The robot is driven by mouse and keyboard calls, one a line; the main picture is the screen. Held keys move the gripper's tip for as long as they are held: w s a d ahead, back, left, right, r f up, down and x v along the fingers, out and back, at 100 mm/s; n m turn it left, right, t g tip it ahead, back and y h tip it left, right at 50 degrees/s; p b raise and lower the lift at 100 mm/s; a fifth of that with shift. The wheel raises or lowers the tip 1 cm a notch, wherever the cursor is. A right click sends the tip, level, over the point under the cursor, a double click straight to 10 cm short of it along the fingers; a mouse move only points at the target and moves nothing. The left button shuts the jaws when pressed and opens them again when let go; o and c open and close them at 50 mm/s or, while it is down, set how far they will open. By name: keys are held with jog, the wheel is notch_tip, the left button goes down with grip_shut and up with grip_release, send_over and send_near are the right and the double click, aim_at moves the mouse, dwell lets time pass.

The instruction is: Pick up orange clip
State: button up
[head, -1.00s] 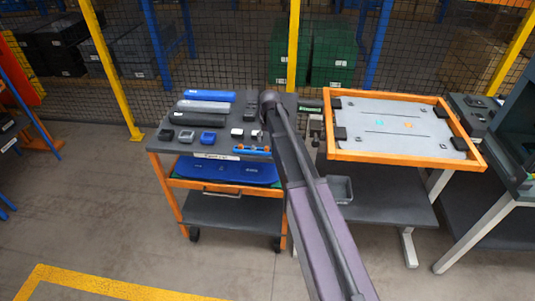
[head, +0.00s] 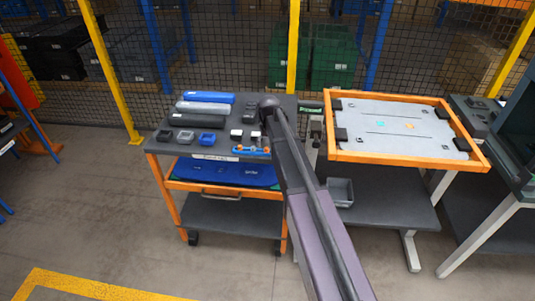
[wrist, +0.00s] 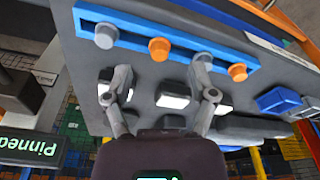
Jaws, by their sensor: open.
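In the wrist view a blue rail (wrist: 160,42) carries a row of round clips, alternating grey and orange. One orange clip (wrist: 159,49) sits near the middle of the rail, and another orange clip (wrist: 238,72) sits toward its right end. A grey clip (wrist: 105,36) is at the left end, and another grey one is partly behind my right fingertip. My gripper (wrist: 162,68) is open and empty, its fingers either side of the middle orange clip in the picture; I cannot tell the depth gap. In the head view the rail (head: 250,151) lies at the cart's front edge.
The cart top (head: 165,143) also holds long grey and blue cases (head: 203,108), small open boxes (head: 186,136) and white-topped blocks (wrist: 172,100). An orange-framed table (head: 400,159) stands close on the right. A mesh fence stands behind.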

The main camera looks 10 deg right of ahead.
aim_at(267, 148)
jog(key=shift+w+f+b, duration=0.15)
jog(key=shift+f+b, duration=0.5)
jog(key=shift+f, duration=0.15)
jog(key=shift+w+f+b, duration=0.1)
jog(key=shift+f+b, duration=0.5)
jog(key=shift+f, duration=0.2)
jog(key=c, duration=0.8)
